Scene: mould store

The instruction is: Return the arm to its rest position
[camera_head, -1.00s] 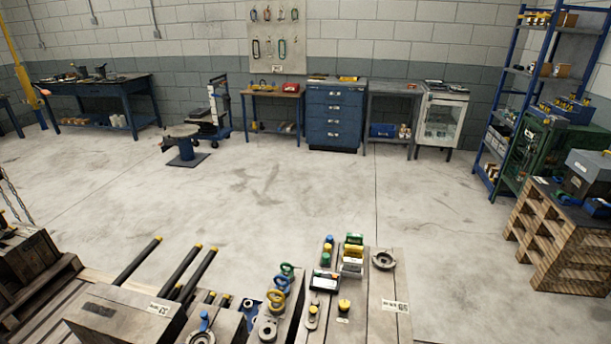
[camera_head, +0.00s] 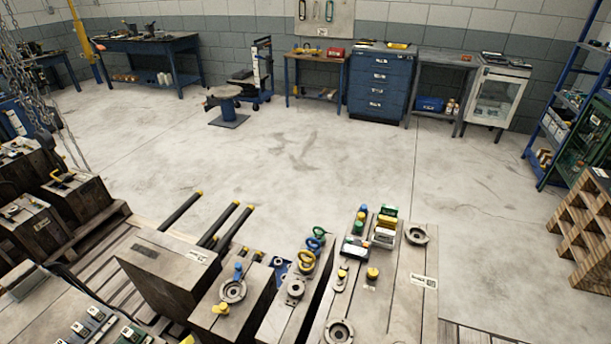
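Neither of my grippers and no part of my arms shows in the head view. In front of me stand wooden mould blocks. The right block (camera_head: 392,284) carries several small yellow, green and blue parts and a round metal flange (camera_head: 417,234). Coloured rings (camera_head: 306,260) in green, blue and yellow stand on the middle block (camera_head: 292,310). A block to the left (camera_head: 165,268) has black rods with yellow tips (camera_head: 182,211) beside it. What my grippers hold, if anything, is hidden.
Chains (camera_head: 40,100) hang at the left above more blocks on a pallet (camera_head: 95,240). A wooden crate stack (camera_head: 585,225) stands at the right. Benches, a blue drawer cabinet (camera_head: 380,85) and a pedestal (camera_head: 229,108) stand farther back. The concrete floor between is clear.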

